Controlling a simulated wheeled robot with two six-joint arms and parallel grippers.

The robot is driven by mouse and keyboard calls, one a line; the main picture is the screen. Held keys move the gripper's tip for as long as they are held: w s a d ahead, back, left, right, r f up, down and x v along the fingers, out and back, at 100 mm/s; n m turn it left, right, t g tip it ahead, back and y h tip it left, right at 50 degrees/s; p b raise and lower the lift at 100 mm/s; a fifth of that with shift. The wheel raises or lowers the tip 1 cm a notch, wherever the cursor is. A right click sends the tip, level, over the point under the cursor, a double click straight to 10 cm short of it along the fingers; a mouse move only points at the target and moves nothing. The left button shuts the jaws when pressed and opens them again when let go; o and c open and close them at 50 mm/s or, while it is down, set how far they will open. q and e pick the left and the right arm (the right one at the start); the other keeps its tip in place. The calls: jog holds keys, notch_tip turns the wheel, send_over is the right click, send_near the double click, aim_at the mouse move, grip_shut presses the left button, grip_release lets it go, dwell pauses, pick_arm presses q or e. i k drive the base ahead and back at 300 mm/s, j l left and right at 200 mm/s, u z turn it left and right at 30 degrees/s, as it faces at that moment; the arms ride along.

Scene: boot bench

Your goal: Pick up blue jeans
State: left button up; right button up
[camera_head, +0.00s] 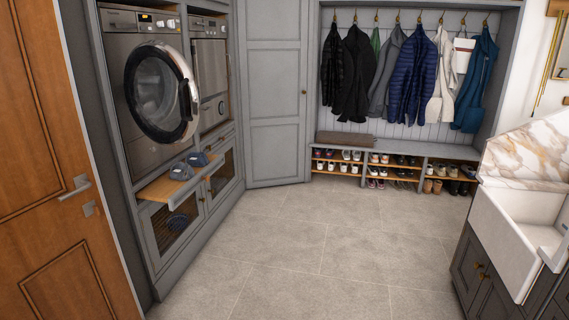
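No piece of clothing is clear enough to name surely as the blue jeans. Two small grey-blue items, a nearer one (181,171) and a farther one (197,159), rest on the wooden pull-out shelf (158,190) below the open washing machine (138,130). They could be folded cloth, but they are too small to tell. Neither of my grippers is in view.
The washing machine's round door (161,92) swings out above the shelf. Coats, including a blue puffer jacket (412,75), hang over a bench (420,149) with shoes below. A white sink (515,225) stands at right, a wooden door (55,170) at left. The tiled floor (320,250) between is clear.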

aim_at(194, 159)
jog(key=i, duration=2.05)
jog(key=i+u, duration=0.1)
jog(key=i, duration=0.55)
jog(key=i+l+u, duration=0.1)
jog(key=i, duration=0.5)
jog(key=i+l+u, duration=0.15)
jog(key=i, duration=0.45)
